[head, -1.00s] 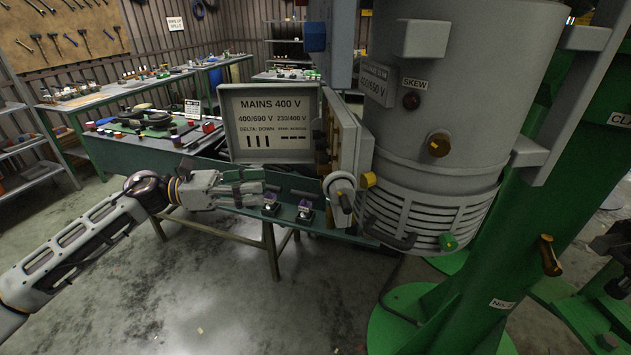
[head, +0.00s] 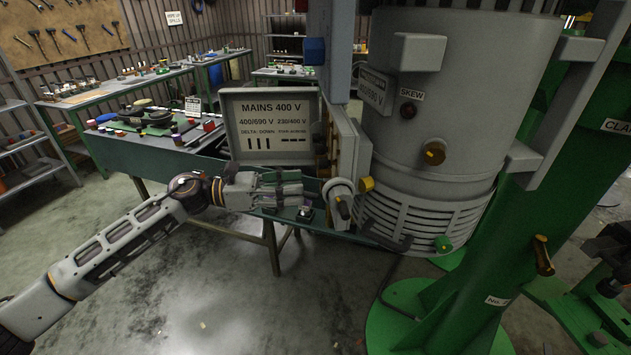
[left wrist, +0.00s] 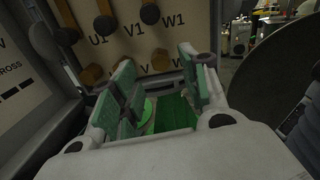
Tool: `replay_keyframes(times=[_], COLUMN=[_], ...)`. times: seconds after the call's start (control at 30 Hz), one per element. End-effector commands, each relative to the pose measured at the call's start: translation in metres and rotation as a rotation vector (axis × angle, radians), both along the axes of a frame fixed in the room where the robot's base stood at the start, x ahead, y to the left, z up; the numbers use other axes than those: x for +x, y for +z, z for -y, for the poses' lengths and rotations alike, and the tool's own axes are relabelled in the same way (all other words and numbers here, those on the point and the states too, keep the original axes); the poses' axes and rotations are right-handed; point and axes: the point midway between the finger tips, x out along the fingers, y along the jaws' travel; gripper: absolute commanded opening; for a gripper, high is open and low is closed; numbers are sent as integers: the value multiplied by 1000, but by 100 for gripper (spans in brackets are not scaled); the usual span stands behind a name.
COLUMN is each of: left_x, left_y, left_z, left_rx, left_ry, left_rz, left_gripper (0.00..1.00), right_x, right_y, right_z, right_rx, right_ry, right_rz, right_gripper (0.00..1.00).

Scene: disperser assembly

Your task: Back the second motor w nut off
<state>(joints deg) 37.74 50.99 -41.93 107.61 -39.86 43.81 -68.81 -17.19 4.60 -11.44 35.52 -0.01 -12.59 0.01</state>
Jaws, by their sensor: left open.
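The grey motor (head: 425,120) hangs at the right, its terminal box (head: 350,140) open at its side. In the left wrist view, the terminal board (left wrist: 120,50) carries the labels U1, V1 and W1. A dark round knob (left wrist: 150,14) sits by the W1 label, with others to its left. Brass-coloured pieces (left wrist: 160,60) show lower down, partly behind my fingers. My left gripper (head: 300,197) is open and empty, below the box lid; its green-padded fingers (left wrist: 158,88) point at the board, apart from the knobs. Which part is the second w nut I cannot tell.
The box lid (head: 268,155) reads MAINS 400 V and stands open at the left. A round grey fitting (head: 341,190) juts out right of my gripper. A green bench (head: 160,165) lies behind my arm. Green stands (head: 540,200) fill the right; open floor lies in front.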

Motion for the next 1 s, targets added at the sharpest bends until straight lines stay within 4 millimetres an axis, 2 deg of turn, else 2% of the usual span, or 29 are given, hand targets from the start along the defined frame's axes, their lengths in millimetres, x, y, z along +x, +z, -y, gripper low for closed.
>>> replay_keyframes(times=[0.23, 0.43, 0.9, 0.93, 1.0], left_x=[4, 6, 7, 7, 7], left_y=[3, 2, 0, 0, 0], left_z=[31, 48, 55, 55, 55], left_rx=[-1, -1, 0, 0, 0], left_ry=[0, 0, 1, 1, 1], left_rz=[0, -1, 0, 0, 0], left_gripper=[45, 45, 45, 43, 34], right_x=[0, 0, 0, 0, 0], right_y=[13, 18, 20, 20, 20], right_z=[-6, -5, 3, 3, 3], right_rx=[6, 5, -3, -3, -3], right_ry=[1, 0, 1, 1, 1], right_rz=[0, 0, 1, 1, 1], right_gripper=[0, 0, 0, 0, 0])
